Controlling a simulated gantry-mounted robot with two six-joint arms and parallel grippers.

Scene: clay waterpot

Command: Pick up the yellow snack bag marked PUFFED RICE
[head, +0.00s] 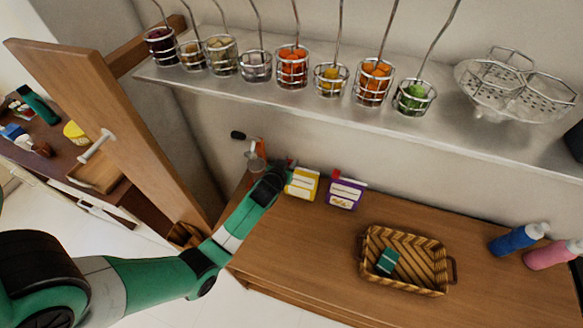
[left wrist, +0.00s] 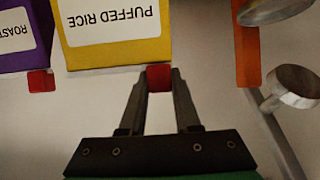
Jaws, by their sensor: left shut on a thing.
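The yellow snack bag (head: 302,184) stands at the back of the wooden counter, by the wall. It also shows upside down in the left wrist view (left wrist: 115,50), with PUFFED RICE readable on its white label. A small red tab sticks out from its top edge. My left gripper (head: 286,168) is at the bag's top left corner. In the left wrist view my left gripper (left wrist: 159,78) has its fingertips closed on the red tab. The rest of the bag is outside the fingers. My right gripper is not in view.
A purple bag (head: 346,191) stands close on the right of the yellow one. A wicker basket (head: 371,268) holds a green item. A metal shelf (head: 300,114) with several wire baskets is above.

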